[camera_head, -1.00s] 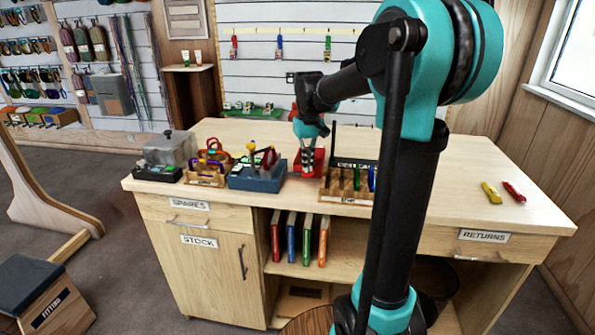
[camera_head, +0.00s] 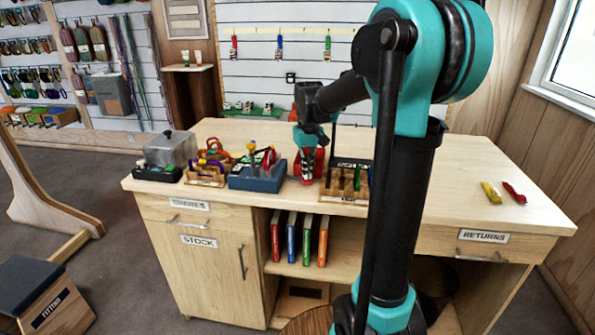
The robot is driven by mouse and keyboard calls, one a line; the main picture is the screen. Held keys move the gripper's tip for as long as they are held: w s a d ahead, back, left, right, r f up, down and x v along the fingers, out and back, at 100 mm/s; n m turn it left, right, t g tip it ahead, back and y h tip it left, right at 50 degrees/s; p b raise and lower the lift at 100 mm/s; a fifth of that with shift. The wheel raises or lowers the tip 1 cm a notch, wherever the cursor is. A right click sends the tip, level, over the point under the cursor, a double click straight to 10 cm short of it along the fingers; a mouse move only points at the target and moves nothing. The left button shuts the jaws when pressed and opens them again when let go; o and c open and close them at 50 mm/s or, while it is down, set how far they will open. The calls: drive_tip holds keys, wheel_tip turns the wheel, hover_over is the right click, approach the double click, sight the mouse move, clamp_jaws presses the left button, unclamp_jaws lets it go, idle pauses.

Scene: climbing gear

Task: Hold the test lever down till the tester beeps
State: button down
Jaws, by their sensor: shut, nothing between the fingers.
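Whether my fingertips touch anything is also unclear.
A wooden slotted tray (camera_head: 345,194) with a thin dark upright stands just right of my gripper. A wooden tray of coloured gear (camera_head: 207,178) and a clear-lidded box (camera_head: 170,151) are at left. Yellow (camera_head: 491,193) and red (camera_head: 514,193) pieces lie at right. The bench's right half is largely clear.

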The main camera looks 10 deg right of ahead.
drive_tip(key=shift+r, duration=0.1)
wheel_tip(320, 180, up, 9)
drive_tip(key=shift+r, duration=0.15)
idle(0.9)
drive_tip(key=shift+s, duration=0.1)
